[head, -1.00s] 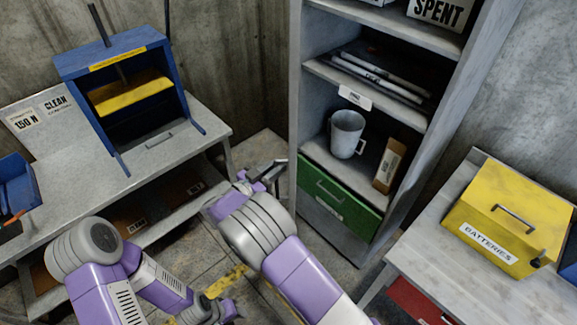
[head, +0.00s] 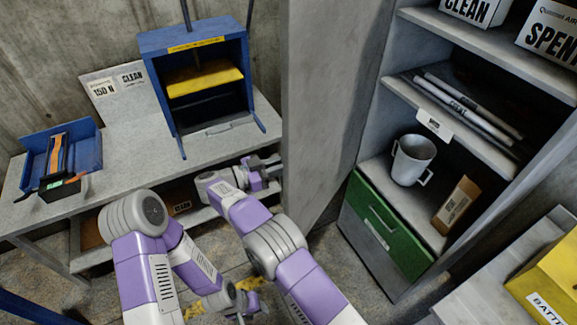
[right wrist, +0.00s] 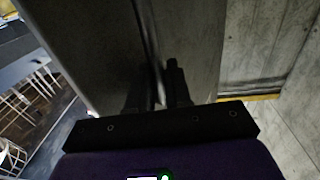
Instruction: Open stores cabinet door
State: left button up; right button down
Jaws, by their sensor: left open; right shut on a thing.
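The grey stores cabinet (head: 470,135) stands at the right of the head view, its shelves exposed. Its door (head: 325,95) is swung out on the left side, and I see its broad inner face. My right gripper (head: 272,170) is at the door's outer edge, partly hidden. In the right wrist view the grey door panel (right wrist: 95,45) fills the upper left, and the dark fingers of the right gripper (right wrist: 158,85) are shut on a thin upright part, apparently the door handle (right wrist: 151,45). My left gripper (head: 245,303) is open and empty, low above the floor.
A grey bench (head: 105,180) with a blue press (head: 200,85) and a blue tray (head: 62,155) stands left of the door. Shelves hold a mug (head: 412,160) and boxes; a green drawer (head: 388,225) is below. A yellow battery box (head: 545,280) is at lower right.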

jog(key=shift+w+r, duration=0.2)
jog(key=shift+w, duration=0.15)
jog(key=c, duration=1.4)
grip_release()
jog(key=shift+c, duration=0.2)
jog(key=shift+o, duration=1.1)
jog(key=shift+d, duration=0.15)
jog(key=shift+a+f, duration=0.15)
jog(key=shift+a, duration=0.05)
jog(key=b+v, duration=0.1)
jog(key=v, duration=0.6)
jog(key=shift+a, duration=0.3)
